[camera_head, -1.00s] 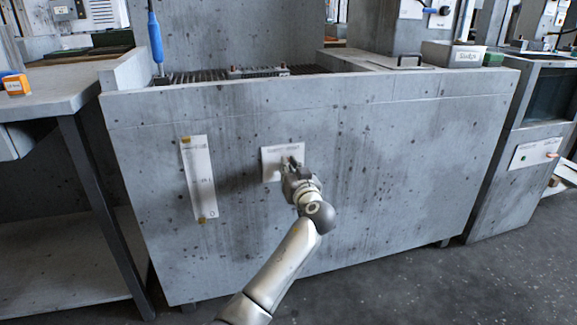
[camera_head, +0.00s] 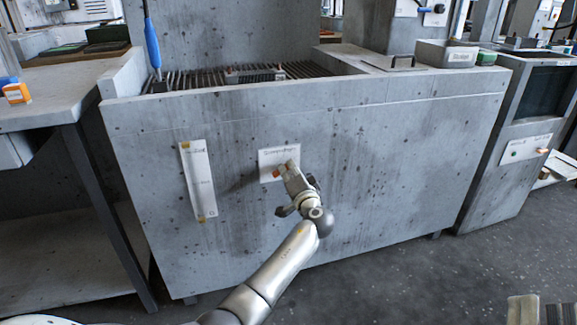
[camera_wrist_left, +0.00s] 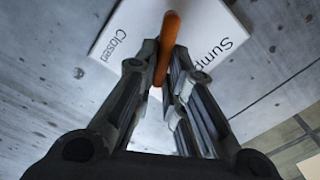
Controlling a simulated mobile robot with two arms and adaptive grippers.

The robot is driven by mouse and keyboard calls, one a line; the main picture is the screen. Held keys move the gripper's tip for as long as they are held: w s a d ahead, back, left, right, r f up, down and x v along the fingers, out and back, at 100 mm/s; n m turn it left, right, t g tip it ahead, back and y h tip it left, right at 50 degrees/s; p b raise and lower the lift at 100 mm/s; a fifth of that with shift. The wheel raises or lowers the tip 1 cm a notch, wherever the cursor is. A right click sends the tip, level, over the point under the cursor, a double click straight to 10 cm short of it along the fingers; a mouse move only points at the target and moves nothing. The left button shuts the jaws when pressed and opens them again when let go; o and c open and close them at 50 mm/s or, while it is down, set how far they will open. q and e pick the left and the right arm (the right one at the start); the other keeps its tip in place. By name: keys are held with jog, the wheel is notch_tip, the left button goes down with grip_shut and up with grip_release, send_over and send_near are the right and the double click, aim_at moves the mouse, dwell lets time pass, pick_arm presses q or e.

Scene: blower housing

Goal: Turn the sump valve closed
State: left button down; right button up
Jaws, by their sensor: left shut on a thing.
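The sump valve has a white plate (camera_head: 270,155) on the front of the grey housing. Its orange lever (camera_head: 278,173) shows at the plate's lower edge, beside my gripper. In the left wrist view the orange lever (camera_wrist_left: 167,45) lies between the fingers, and the plate (camera_wrist_left: 125,30) behind it reads "Sump" and "Closed". My left gripper (camera_head: 284,172) is shut on the lever, and it also shows in the left wrist view (camera_wrist_left: 163,65). The wrist hides part of the plate's right side. At the lower right corner of the head view a grey piece shows that I cannot identify for sure.
A tall white gauge panel (camera_head: 199,182) is on the housing front left of the valve. A blue-handled tool (camera_head: 152,45) stands at the housing's top left. A workbench (camera_head: 45,105) stands at the left, and a cabinet (camera_head: 520,140) at the right.

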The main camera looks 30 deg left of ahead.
pick_arm(q)
jog(key=m+p, duration=0.1)
jog(key=m, duration=0.1)
jog(key=shift+d+m, duration=0.1)
jog(key=shift+m, duration=0.2)
jog(key=shift+w+f+m+p, duration=0.1)
jog(key=shift+f+m+p, duration=0.15)
jog(key=shift+m+p, duration=0.4)
jog(key=shift+f+m+p, duration=0.2)
jog(key=shift+m+p, duration=0.05)
jog(key=shift+m, duration=0.7)
pick_arm(e)
notch_tip(320, 180, down, 14)
jog(key=w+d+g+h, duration=0.1)
jog(key=g+h, duration=0.2)
jog(key=g, duration=0.5)
jog(key=shift+d+g, duration=0.3)
jog(key=shift+d, duration=0.05)
pick_arm(q)
jog(key=c, duration=1.5)
grip_release()
